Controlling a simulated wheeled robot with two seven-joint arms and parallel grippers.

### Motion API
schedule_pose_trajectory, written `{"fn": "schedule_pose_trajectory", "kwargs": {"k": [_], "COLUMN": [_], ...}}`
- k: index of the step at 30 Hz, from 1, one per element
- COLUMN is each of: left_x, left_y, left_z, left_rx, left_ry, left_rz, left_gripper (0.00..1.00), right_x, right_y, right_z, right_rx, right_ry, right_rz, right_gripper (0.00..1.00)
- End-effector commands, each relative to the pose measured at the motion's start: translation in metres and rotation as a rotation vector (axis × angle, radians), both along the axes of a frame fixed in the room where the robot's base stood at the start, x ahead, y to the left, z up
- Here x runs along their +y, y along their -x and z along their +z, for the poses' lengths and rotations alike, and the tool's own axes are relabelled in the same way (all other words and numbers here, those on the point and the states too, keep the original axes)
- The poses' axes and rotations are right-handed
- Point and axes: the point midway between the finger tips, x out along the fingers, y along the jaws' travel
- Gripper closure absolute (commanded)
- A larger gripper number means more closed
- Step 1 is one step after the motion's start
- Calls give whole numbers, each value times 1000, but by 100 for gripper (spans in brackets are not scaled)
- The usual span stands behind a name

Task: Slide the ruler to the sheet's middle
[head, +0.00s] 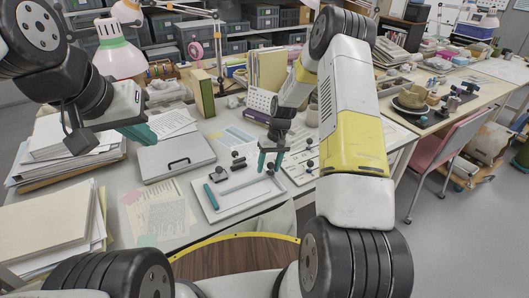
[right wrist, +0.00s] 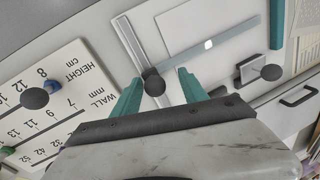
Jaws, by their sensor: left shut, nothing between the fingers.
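A white sheet (head: 228,205) lies in a shallow tray on the desk; it also shows in the right wrist view (right wrist: 192,22). A flat grey-blue strip, which looks like the ruler (head: 240,186), lies across it. In the right wrist view the ruler (right wrist: 232,34) runs diagonally and has a small white patch. My right gripper (head: 268,161) is above the tray's right end. Its teal fingers (right wrist: 160,83) are open, with a dark round knob (right wrist: 154,83) showing between the tips; I cannot tell whether they touch it. My left gripper (head: 142,133) is shut and empty, above the desk at left.
A teal bar (head: 211,196) lies at the tray's left. Dark knobbed weights (head: 238,163) stand behind it. A grey case (head: 175,157) and paper stacks (head: 50,215) are at left. A printed height and wall panel (right wrist: 55,100) lies beside the tray.

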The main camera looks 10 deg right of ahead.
Motion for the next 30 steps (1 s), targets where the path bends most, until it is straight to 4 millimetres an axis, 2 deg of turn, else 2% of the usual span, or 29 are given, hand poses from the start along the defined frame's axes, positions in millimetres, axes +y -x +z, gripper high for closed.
{"fn": "schedule_pose_trajectory", "kwargs": {"k": [16, 30], "left_x": [0, 0], "left_y": [0, 0], "left_z": [0, 0], "left_rx": [0, 0], "left_ry": [0, 0], "left_rz": [0, 0], "left_gripper": [100, 100], "right_x": [-5, -17], "right_y": [-1, -3], "right_z": [3, 69], "right_rx": [-3, -3], "right_ry": [6, 5], "right_rz": [-3, -2], "right_gripper": [52, 52]}}
